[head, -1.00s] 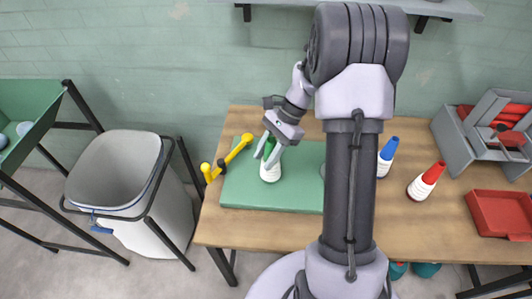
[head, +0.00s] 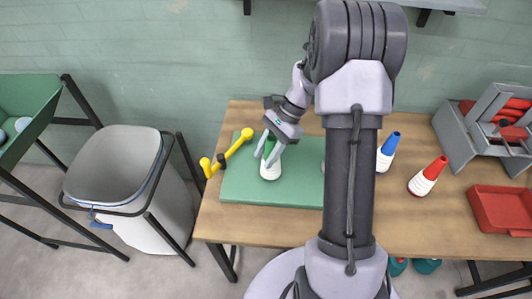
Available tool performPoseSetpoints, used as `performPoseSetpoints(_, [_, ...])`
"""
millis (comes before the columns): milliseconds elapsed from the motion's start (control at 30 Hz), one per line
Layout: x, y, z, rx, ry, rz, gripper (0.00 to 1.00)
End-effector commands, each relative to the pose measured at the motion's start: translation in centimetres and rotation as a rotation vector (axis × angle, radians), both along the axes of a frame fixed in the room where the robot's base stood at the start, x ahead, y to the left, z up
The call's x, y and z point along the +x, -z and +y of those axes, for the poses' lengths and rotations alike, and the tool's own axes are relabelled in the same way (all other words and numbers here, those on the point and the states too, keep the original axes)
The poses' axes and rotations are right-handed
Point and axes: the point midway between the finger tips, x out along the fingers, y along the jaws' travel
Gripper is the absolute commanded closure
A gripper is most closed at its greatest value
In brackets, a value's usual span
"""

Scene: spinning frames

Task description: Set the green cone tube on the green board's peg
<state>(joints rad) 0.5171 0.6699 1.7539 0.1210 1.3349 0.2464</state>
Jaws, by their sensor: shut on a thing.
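The green cone tube (head: 270,170) is a white-wound cone with a green tip, upright over the left part of the green board (head: 240,187). My gripper (head: 270,152) is shut around its green upper part. The cone's base looks at or very near the board; I cannot tell whether it touches. No peg shows under the cone. Part of the board's right side is hidden behind my arm.
A yellow-ended handle (head: 227,154) lies at the board's left edge. A blue-tipped cone (head: 387,153) and a red-tipped cone (head: 427,176) stand right of my arm on the wooden table (head: 400,222). A red tray (head: 500,210) and grey rack (head: 470,140) are further right. A grey bin (head: 115,170) stands left.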

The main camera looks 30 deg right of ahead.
Motion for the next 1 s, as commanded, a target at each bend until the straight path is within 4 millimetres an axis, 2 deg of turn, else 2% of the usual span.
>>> performPoseSetpoints(67, [0.0,0.0,0.0,0.0,0.0,0.0,1.0])
performPoseSetpoints(100, [0.0,0.0,0.0,0.0,0.0,0.0,0.59])
performPoseSetpoints(200, [0.0,0.0,0.0,0.0,0.0,0.0,0.41])
performPoseSetpoints(467, [0.0,0.0,0.0,0.0,0.0,0.0,0.41])
performPoseSetpoints(567, [0.1,-0.7,-0.4,-0.001,0.001,-0.001,0.41])
performPoseSetpoints(667, [0.2,-2.5,-1.4,-0.002,0.002,-0.002,0.41])
performPoseSetpoints(1000, [0.9,-11.5,-7.0,-0.002,0.002,-0.002,0.41])
